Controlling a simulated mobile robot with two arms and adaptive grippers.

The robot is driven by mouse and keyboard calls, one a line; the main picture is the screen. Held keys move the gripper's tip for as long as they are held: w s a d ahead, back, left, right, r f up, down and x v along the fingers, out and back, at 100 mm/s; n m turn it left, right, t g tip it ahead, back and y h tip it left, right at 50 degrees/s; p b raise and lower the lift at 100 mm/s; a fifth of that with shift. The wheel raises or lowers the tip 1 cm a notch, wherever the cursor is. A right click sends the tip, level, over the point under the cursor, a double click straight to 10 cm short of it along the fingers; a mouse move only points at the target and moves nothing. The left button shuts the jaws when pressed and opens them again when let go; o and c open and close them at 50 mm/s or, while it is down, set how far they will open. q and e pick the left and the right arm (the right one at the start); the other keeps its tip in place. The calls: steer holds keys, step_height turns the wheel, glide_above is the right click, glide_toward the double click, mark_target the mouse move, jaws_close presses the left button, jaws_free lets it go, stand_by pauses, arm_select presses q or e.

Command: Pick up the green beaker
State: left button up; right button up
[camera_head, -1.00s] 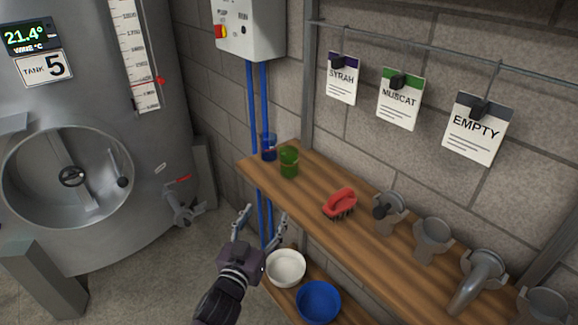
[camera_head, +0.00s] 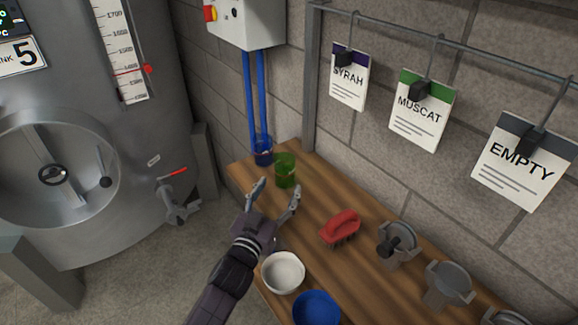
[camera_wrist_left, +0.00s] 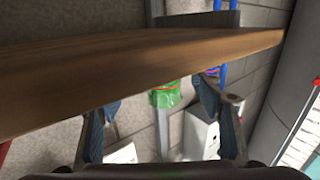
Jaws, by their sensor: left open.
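The green beaker (camera_head: 285,171) stands upright near the far end of the wooden shelf (camera_head: 312,196), just right of a blue beaker (camera_head: 263,152). My left gripper (camera_head: 276,192) is open and empty, its fingers spread toward the green beaker and apparently still short of it. My right gripper is not in view.
A red brush (camera_head: 340,226) and grey metal fittings (camera_head: 396,243) stand on the shelf to the right. A white bowl (camera_head: 283,272) and a blue bowl (camera_head: 316,308) are below. Blue pipes (camera_head: 256,100) run down the wall behind the beakers.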

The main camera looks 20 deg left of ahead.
mark_target(281, 178)
arm_select(q)
steer(key=w, duration=0.1)
steer(key=w+r+p, duration=0.1)
steer(key=w, duration=0.1)
steer(key=shift+w+a+r, duration=0.1)
steer(key=shift+w+r, duration=0.1)
steer(key=shift+w+f, duration=0.15)
steer(key=shift+w, duration=0.4)
steer(key=shift+w+f, duration=0.15)
steer(key=shift+w, duration=0.55)
steer(key=c, duration=1.3)
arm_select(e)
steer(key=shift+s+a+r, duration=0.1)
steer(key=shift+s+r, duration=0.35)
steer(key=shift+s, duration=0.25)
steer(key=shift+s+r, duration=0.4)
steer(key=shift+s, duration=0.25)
arm_select(q)
steer(key=shift+o, duration=0.2)
steer(key=shift+r+p, duration=0.15)
steer(key=shift+p, duration=0.15)
